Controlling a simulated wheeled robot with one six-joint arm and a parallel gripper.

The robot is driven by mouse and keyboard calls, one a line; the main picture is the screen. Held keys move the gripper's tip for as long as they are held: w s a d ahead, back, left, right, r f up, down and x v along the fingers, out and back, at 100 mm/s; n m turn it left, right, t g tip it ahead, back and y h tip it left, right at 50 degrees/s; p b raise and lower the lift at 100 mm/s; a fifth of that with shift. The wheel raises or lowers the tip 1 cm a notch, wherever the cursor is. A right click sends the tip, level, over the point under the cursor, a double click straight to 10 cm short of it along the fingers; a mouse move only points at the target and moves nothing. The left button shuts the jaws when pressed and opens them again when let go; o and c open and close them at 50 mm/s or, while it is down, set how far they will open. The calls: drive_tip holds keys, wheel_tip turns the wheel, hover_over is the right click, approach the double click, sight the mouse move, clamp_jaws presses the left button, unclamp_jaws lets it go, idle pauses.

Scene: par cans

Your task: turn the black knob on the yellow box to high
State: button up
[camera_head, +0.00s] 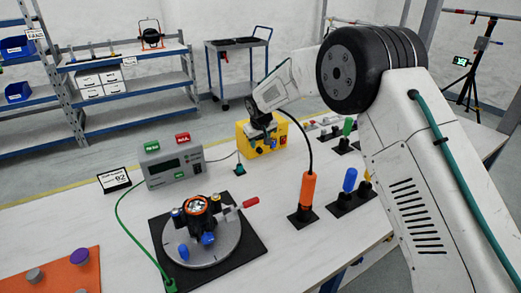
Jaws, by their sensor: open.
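The yellow box (281,129) stands on the white table (115,221) near its far edge, right of the grey meter box. My gripper (263,140) is right at the front of the yellow box, its dark fingers pointing down at the box's left part. The jaws are open, though small in this view. Part of the box's face is hidden behind my gripper and wrist.
The grey meter box (171,165) with green and red tops stands to the left. A round fixture on a black mat (247,254) is in front. An orange-handled tool (307,190) with a black cable stands upright near my arm. Blue-handled and green-handled tools stand at right.

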sight(260, 150)
drive_tip(key=x, duration=0.6)
drive_tip(key=shift+w+d+f, duration=0.1)
drive_tip(key=shift+w+f, duration=0.05)
drive_tip(key=shift+f, duration=0.15)
clamp_jaws()
